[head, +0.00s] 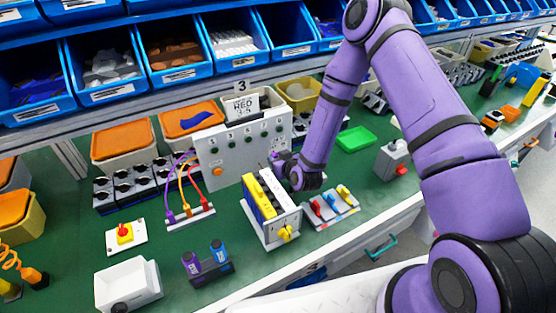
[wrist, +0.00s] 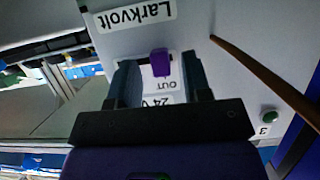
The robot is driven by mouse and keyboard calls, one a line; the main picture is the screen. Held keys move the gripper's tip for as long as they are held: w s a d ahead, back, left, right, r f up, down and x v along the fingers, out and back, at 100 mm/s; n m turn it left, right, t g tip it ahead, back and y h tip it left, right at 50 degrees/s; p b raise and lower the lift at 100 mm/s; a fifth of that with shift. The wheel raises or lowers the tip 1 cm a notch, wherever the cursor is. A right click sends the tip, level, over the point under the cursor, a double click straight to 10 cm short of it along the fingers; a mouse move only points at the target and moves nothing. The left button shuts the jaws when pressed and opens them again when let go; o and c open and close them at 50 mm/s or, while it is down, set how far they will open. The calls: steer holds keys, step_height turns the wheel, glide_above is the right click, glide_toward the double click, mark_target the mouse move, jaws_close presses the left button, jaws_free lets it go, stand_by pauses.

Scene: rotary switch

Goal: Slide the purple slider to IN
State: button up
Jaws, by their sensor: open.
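The purple slider (wrist: 160,63) shows in the wrist view on a light grey panel face, beside a label reading OUT. My gripper (wrist: 159,74) is open, with one dark finger on each side of the slider. I cannot tell whether either finger touches it. No IN mark is readable.
A yellow-topped box (head: 270,210) stands just in front of my gripper. Colourful cables (head: 188,185) plug in at the panel's left. A switch block (head: 330,205) lies to the right. Blue bins (head: 100,65) line the shelf above.

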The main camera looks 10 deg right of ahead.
steer(key=shift+w, duration=0.15)
steer(key=shift+c, duration=0.4)
jaws_close()
steer(key=shift+w+d, duration=0.3)
steer(key=shift+d, duration=0.75)
steer(key=shift+w+d, duration=0.25)
steer(key=shift+d, duration=0.75)
steer(key=shift+o, duration=0.4)
jaws_free()
steer(key=shift+d, duration=0.15)
